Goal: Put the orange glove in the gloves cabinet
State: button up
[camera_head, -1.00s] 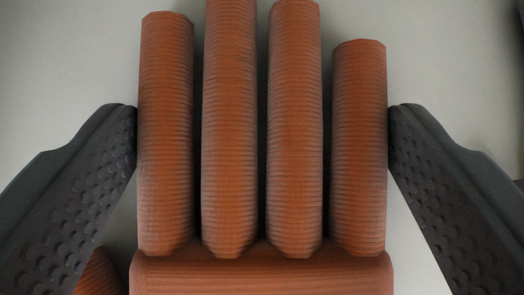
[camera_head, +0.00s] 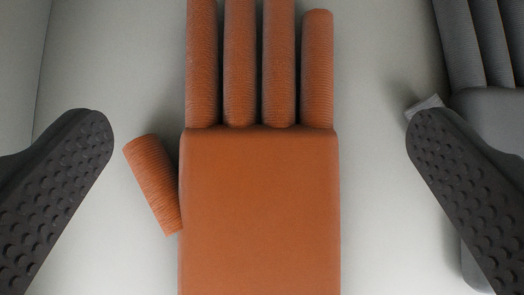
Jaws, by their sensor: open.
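The orange glove (camera_head: 260,200) lies flat on a pale surface in the middle of the view, fingers pointing to the top of the picture. Its ribbed thumb (camera_head: 152,184) sticks out on the left. My gripper (camera_head: 259,125) is open, with one dark studded finger on each side of the glove. Clear gaps show between the fingers and the glove, and nothing is held.
A grey glove (camera_head: 490,112) lies at the right edge, partly behind my right finger. The pale surface (camera_head: 375,190) is bare between the two gloves. A wall or edge (camera_head: 22,60) shows at the far left.

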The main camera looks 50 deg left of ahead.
jog(key=v, duration=0.5)
jog(key=shift+r, duration=0.1)
